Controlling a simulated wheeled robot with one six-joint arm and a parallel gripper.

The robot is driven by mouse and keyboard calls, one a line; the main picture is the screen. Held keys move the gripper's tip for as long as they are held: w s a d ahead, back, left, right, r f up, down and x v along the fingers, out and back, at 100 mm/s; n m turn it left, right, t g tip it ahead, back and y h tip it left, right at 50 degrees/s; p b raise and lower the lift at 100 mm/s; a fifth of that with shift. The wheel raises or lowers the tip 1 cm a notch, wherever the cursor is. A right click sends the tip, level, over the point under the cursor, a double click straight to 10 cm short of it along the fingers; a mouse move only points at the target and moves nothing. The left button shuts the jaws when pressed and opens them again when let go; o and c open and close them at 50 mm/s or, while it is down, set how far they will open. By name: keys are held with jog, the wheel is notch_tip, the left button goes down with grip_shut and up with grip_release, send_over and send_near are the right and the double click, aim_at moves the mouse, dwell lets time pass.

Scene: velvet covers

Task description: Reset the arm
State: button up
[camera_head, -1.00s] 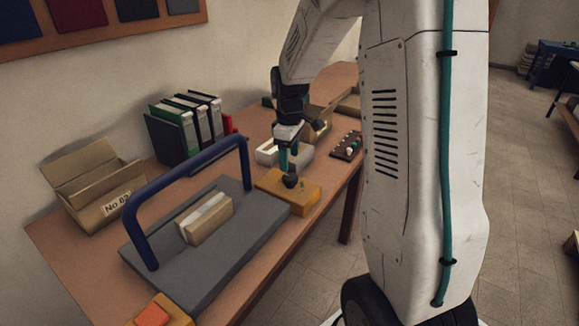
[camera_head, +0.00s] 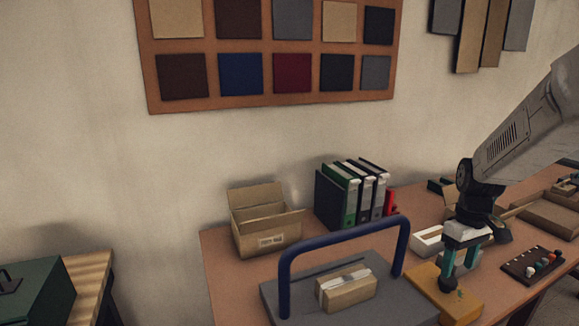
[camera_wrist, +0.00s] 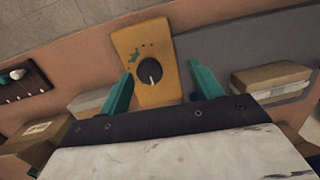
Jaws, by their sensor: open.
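My gripper (camera_head: 459,270) is at the right of the head view, pointing down over a yellow box with a black knob (camera_head: 444,300). In the wrist view my gripper (camera_wrist: 164,88) has its two teal fingers spread apart, with nothing between them. The yellow box (camera_wrist: 174,85) with its round black knob lies ahead of and below the fingers. I cannot tell whether the fingers touch the knob.
A grey board with a blue arched handle (camera_head: 343,241) holds a wrapped parcel (camera_head: 346,290) left of my gripper. An open carton (camera_head: 266,222) and upright binders (camera_head: 353,192) stand behind.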

jog(key=s+a+r+m+t, duration=0.1)
jog(key=s+a+r, duration=0.3)
jog(key=s, duration=0.4)
jog(key=s+a+r+m, duration=0.1)
jog(key=s+a+r, duration=0.3)
jog(key=s+a, duration=0.2)
jog(key=s+a+r+m+t, duration=0.1)
jog(key=s+a+r, duration=0.3)
jog(key=s, duration=0.6)
jog(key=shift+s+a+r+m+t, duration=0.3)
jog(key=shift+s+a+r+m, duration=0.1)
jog(key=shift+a, duration=0.2)
